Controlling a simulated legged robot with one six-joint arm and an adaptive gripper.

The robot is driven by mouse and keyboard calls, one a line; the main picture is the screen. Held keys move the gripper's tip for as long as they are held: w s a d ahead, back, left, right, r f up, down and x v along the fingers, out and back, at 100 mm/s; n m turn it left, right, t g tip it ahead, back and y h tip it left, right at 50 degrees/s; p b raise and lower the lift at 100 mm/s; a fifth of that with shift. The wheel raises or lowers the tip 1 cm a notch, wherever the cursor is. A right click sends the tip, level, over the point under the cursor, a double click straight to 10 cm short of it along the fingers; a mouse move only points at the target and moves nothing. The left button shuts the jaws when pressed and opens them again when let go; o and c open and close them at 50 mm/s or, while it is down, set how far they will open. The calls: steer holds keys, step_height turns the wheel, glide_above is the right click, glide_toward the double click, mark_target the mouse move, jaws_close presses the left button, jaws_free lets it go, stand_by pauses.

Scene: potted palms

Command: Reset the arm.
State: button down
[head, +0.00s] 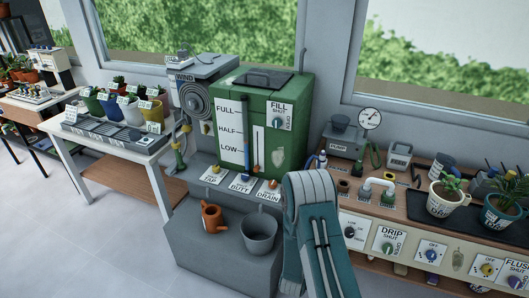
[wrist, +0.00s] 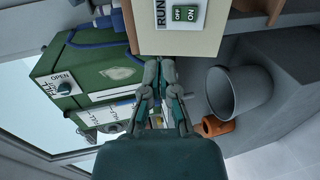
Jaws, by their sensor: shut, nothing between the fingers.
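My arm (head: 322,240), teal and grey, stands folded at the lower middle of the head view, in front of the gap between the green tank and the right bench. My gripper (wrist: 162,68) shows in the wrist view, its fingertips together and nothing between them. In that sideways-turned view the fingertips lie over the lower edge of a pale panel with a RUN label and a green ON/OFF switch (wrist: 186,13). I cannot tell how far they are from it. I cannot make out the fingers in the head view.
A green tank (head: 290,110) stands on a grey stand, with an orange watering can (head: 212,217) and a grey bucket (head: 259,235) below. A right bench holds a pump (head: 342,142) and potted plants (head: 447,197). A left table holds several pots. Floor (head: 60,235) is clear at left.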

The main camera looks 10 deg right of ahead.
steer(key=w+a+r+m+g+y, duration=0.1)
steer(key=w+a+r+m+y, duration=0.15)
steer(key=r, duration=0.45)
steer(key=w+a+r+m+y, duration=0.1)
steer(key=a+r+y, duration=0.15)
steer(key=r, duration=0.45)
steer(key=s+a+r+m+g+y, duration=0.1)
steer(key=s+a+r+m+y, duration=0.3)
steer(key=r, duration=0.8)
steer(key=s+a+r+m+g, duration=0.1)
steer(key=s+r, duration=0.2)
steer(key=s, duration=0.6)
steer(key=s+a+r+m+g, duration=0.1)
steer(key=s+r, duration=0.3)
steer(key=s, duration=0.5)
steer(key=s+a+r+m+g, duration=0.1)
steer(key=s+r+g, duration=0.2)
steer(key=s, duration=0.6)
steer(key=shift+s+a+r+m, duration=0.15)
steer(key=shift+a+r+m, duration=0.2)
steer(key=shift+a+r, duration=0.1)
